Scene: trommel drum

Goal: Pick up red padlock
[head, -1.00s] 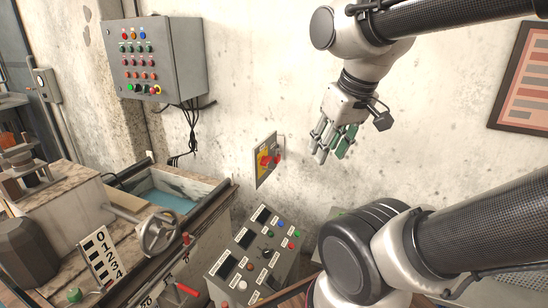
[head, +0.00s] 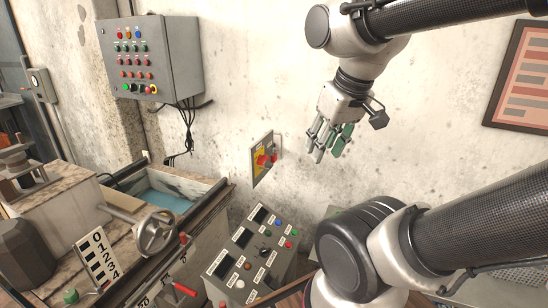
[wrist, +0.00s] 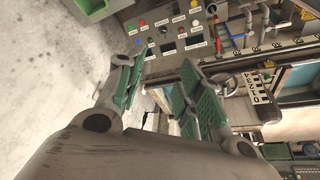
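A small red part (head: 274,156), possibly the red padlock, shows at the red and yellow switch plate (head: 257,168) on the wall in the head view. It is too small to tell apart from the red switch knob. My gripper (head: 327,152) hangs in front of the wall to the right of the plate, clearly apart from it, fingers pointing down. In the wrist view my gripper (wrist: 160,88) has its green-padded fingers spread with nothing between them. I cannot make out a padlock in the wrist view.
A sloped control console (head: 250,262) stands below the plate; it also shows in the wrist view (wrist: 165,32). A grey button box (head: 151,57) hangs at upper left. A machine with a handwheel (head: 155,232) and water trough (head: 165,198) fills the left. The wall around my gripper is clear.

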